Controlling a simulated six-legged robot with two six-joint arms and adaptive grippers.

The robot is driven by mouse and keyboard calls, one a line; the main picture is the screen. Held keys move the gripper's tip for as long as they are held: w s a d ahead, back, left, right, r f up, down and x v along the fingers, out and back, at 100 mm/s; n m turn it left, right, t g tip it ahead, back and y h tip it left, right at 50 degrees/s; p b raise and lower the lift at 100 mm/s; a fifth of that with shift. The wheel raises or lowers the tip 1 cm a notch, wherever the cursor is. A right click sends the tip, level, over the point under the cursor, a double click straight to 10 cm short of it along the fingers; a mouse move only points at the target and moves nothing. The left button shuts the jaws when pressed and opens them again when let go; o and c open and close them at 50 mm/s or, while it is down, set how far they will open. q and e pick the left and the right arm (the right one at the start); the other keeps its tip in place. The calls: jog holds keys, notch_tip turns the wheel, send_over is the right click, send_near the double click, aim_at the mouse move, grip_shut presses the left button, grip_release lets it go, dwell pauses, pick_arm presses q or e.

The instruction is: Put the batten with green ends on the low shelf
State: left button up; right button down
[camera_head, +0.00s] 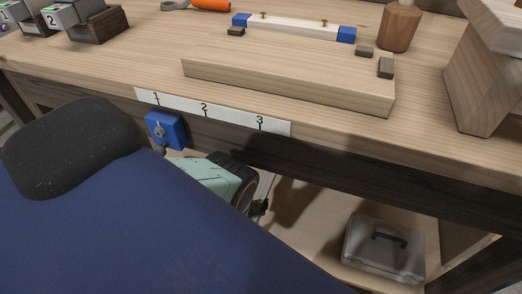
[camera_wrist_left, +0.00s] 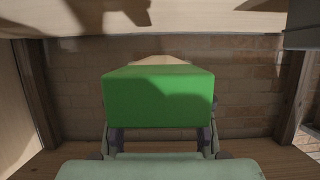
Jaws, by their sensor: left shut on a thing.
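My left gripper (camera_head: 262,205) is below the bench's front edge, in front of the low shelf (camera_head: 315,240). Its fingertips are small and partly hidden in the head view. In the left wrist view its fingers (camera_wrist_left: 160,148) are shut on the batten by its bright green end (camera_wrist_left: 158,97). The pale wood of the batten runs away behind that end. The batten cannot be made out in the head view. I cannot tell whether it touches the shelf. My right gripper is not in view.
A grey case (camera_head: 385,250) stands on the low shelf at the right. On the bench top are a blue-ended batten (camera_head: 295,26), a long wooden block (camera_head: 285,84) and a wooden cylinder (camera_head: 401,28). A blue box (camera_head: 166,131) hangs on the bench front beside my left gripper.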

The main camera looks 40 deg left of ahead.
pick_arm(q)
jog(key=shift+w, duration=0.2)
jog(key=shift+f+b, duration=0.5)
jog(key=shift+f, duration=0.05)
notch_tip(320, 180, down, 9)
jog(key=b, duration=0.8)
jog(key=shift+r, duration=0.1)
jog(key=shift+s, duration=0.1)
jog(key=o, duration=1.3)
jog(key=shift+c, duration=0.2)
